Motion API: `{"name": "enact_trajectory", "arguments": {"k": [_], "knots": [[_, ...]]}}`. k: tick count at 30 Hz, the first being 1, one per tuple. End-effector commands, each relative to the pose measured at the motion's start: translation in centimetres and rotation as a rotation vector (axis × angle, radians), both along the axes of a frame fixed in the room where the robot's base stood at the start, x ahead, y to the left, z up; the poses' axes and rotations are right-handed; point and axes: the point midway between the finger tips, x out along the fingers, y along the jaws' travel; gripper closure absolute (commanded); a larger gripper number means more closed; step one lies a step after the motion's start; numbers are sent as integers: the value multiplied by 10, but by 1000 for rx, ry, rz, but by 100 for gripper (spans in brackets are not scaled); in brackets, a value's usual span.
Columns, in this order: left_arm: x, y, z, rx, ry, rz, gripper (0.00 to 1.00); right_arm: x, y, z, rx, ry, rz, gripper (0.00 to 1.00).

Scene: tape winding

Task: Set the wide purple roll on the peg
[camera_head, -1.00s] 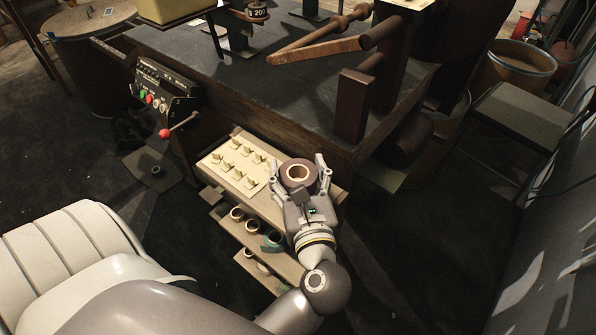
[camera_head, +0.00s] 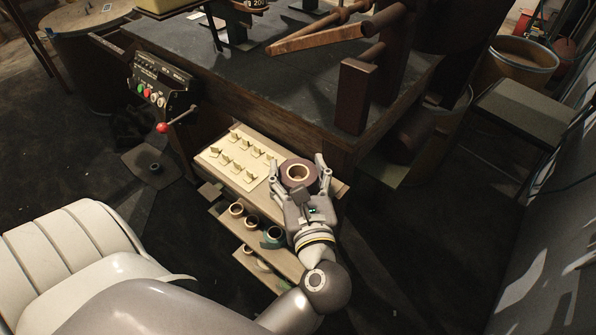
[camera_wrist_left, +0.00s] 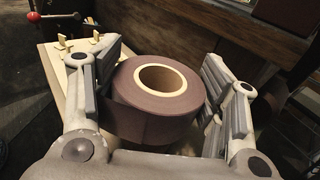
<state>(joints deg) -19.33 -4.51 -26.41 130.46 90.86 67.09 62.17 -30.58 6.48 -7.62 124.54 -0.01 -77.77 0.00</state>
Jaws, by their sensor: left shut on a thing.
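The wide purple roll (camera_head: 298,173) is a thick dark purple ring with a pale core and an open centre. My left gripper (camera_head: 299,177) is shut on it, with one finger on either side, and the hole faces up. In the left wrist view the roll (camera_wrist_left: 157,100) sits between the finger pads of the left gripper (camera_wrist_left: 165,105). It appears over the right end of the wooden shelf unit; the gap below it is hard to judge. My right gripper is out of view.
A cream board (camera_head: 240,157) with several small upright tabs lies on the shelf unit. Several small rolls (camera_head: 251,223) sit on the lower shelf. The dark bench (camera_head: 225,80) stands behind, with a control box (camera_head: 163,85) and a red-knobbed lever (camera_head: 162,127). Open floor lies right.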

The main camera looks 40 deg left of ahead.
Motion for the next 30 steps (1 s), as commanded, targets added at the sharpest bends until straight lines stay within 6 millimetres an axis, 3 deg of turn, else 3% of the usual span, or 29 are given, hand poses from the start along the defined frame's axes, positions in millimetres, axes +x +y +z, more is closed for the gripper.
{"name": "enact_trajectory", "arguments": {"k": [8, 9, 14, 25, 30], "knots": [[0, 0, 0, 0, 0, 0, 59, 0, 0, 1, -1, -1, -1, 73], [0, 0, 0, 0, 0, 0, 31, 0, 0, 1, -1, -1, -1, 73], [0, 0, 0, 0, 0, 0, 10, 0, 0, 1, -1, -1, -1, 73], [-1, -1, 0, -1, 1, 0, 9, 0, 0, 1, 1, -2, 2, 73], [-14, -14, 0, -2, 4, -1, 9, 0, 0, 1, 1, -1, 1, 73]]}}
